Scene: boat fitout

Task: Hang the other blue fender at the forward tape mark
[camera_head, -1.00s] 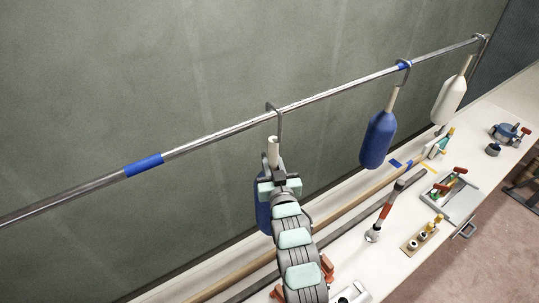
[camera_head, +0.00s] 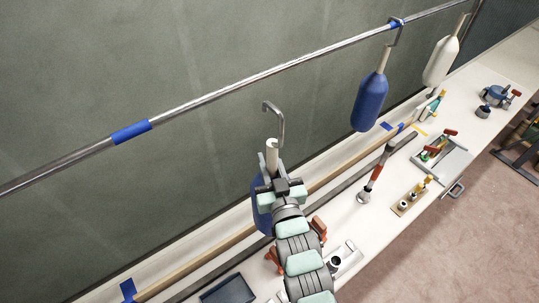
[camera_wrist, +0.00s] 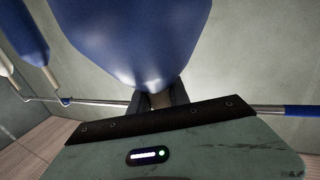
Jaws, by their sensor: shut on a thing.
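My gripper (camera_head: 277,182) is shut on the pale neck of a blue fender (camera_head: 261,208). Its hook (camera_head: 275,118) stands up in front of and below the rail (camera_head: 240,87), with a gap between them. My arm hides part of the body; the wrist view shows it large and close (camera_wrist: 140,35). One blue tape mark (camera_head: 131,132) on the rail is bare, left of my gripper; it also shows in the wrist view (camera_wrist: 303,110). Another blue fender (camera_head: 370,101) hangs at the right tape mark (camera_head: 396,23).
A white fender (camera_head: 440,62) hangs farther right. Below, the bench (camera_head: 330,215) holds a wooden pole, a red-handled tool (camera_head: 375,175), a grey tray (camera_head: 441,158), a bottle rack (camera_head: 410,200) and a dark tray (camera_head: 229,290). The rail between the tape marks is clear.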

